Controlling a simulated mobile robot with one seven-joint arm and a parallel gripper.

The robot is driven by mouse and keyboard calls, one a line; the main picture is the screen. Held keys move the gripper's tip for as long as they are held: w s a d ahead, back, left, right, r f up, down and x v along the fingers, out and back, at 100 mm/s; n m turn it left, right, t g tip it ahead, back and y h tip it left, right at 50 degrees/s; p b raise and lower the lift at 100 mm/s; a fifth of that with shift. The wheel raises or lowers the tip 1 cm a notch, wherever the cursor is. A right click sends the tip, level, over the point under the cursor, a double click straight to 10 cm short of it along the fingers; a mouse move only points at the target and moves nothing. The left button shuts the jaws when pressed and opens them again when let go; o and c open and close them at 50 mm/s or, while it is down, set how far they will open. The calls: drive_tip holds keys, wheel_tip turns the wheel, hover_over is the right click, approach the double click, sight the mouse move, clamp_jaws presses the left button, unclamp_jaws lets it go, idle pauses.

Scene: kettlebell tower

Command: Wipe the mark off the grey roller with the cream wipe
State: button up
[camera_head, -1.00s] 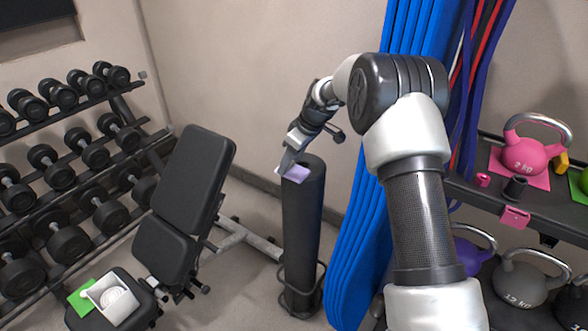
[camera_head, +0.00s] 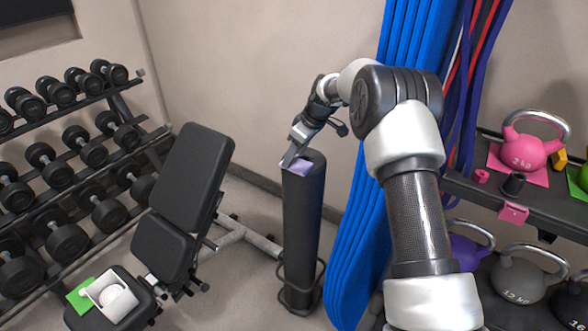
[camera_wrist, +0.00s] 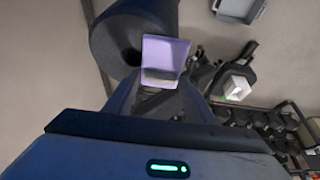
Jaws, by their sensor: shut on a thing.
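My gripper (camera_head: 290,161) is shut on a lavender pad (camera_head: 300,170) at the top of the tall dark grey roller (camera_head: 302,235), which stands upright on the floor. I see no mark on the visible part of the roller.
A black bench (camera_head: 190,180) and dumbbell rack (camera_head: 75,190) stand left. A white holder (camera_head: 110,297) and green cloth (camera_head: 80,293) sit on the bench's end. Blue mats (camera_head: 405,45) hang close right of the roller. A pink kettlebell (camera_head: 524,152) stands on the right shelf.

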drive_tip(key=shift+d+f, duration=0.1)
drive_tip(key=shift+s+a+b, duration=0.3)
drive_tip(key=shift+s+b, duration=0.1)
drive_tip(key=shift+s, duration=0.15)
idle(0.5)
drive_tip(key=shift+w+d, duration=0.4)
drive_tip(key=shift+w, duration=0.35)
drive_tip(key=shift+s+f, duration=0.1)
